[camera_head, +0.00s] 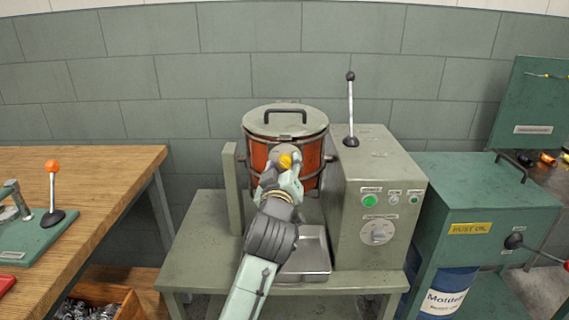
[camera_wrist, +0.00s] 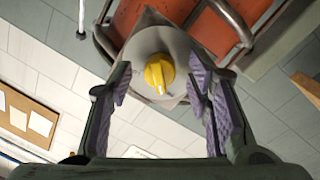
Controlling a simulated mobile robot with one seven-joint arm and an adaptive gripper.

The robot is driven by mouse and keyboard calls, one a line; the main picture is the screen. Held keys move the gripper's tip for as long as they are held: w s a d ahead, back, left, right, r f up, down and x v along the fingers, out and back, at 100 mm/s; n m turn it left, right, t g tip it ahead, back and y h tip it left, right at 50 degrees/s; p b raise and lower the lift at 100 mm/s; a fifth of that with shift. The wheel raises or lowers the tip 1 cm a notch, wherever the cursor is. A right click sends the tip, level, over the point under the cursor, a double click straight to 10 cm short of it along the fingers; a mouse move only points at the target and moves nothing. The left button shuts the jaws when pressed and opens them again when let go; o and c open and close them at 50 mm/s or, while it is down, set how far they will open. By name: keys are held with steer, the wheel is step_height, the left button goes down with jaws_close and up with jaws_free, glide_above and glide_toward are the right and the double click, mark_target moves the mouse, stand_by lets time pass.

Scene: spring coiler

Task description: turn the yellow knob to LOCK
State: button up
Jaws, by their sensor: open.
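The yellow knob (camera_wrist: 158,73) sits on a round grey boss (camera_wrist: 147,50) at the front of the orange drum. In the wrist view it lies between and just beyond the two fingers of my gripper (camera_wrist: 162,85). The fingers are open, one on each side, and I see a gap between them and the knob. In the head view the knob (camera_head: 286,161) shows just past my gripper (camera_head: 284,170), in front of the drum (camera_head: 256,158). I cannot read any LOCK mark in either view.
The drum has a grey lid (camera_head: 286,121) with a handle. A grey control box (camera_head: 375,190) with green buttons, a dial and an upright lever (camera_head: 350,105) stands right of it. A metal tray (camera_head: 308,255) lies below. A wooden table (camera_head: 80,170) is at the left.

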steer(key=shift+w, duration=0.1)
steer(key=shift+c, duration=0.5)
jaws_close()
